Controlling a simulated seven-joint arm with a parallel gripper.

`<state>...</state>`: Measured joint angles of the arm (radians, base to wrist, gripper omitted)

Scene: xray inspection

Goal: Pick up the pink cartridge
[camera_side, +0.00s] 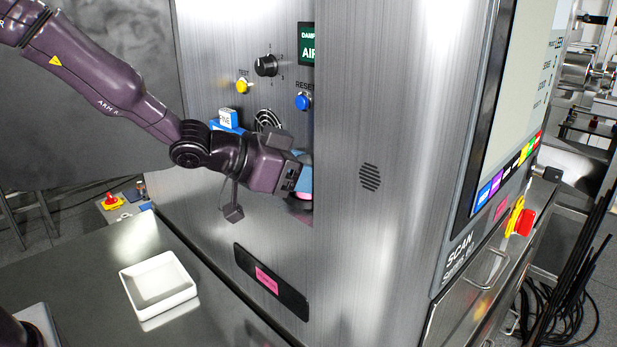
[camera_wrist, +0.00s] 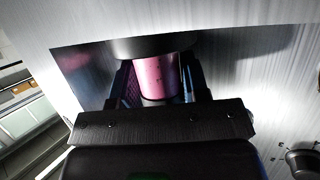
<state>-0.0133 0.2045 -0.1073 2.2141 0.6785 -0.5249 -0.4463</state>
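The pink cartridge (camera_wrist: 158,76) is a shiny pink cylinder in the wrist view, under a dark round part in a recess of the steel machine. My gripper (camera_wrist: 160,84) has one dark finger on each side of it. Whether the fingers press on the cartridge or stand just off it cannot be told. In the side view my gripper (camera_side: 302,186) reaches into the machine's recess, its fingertips mostly hidden behind the front panel. A small pink patch shows there beside a light blue part.
The steel machine (camera_side: 385,90) walls in my gripper closely. A white empty tray (camera_side: 158,284) sits on the dark table at lower left. Yellow (camera_side: 243,86) and blue (camera_side: 303,101) buttons and a black knob (camera_side: 265,65) are above my wrist. A pink-labelled dark plate (camera_side: 270,282) is below.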

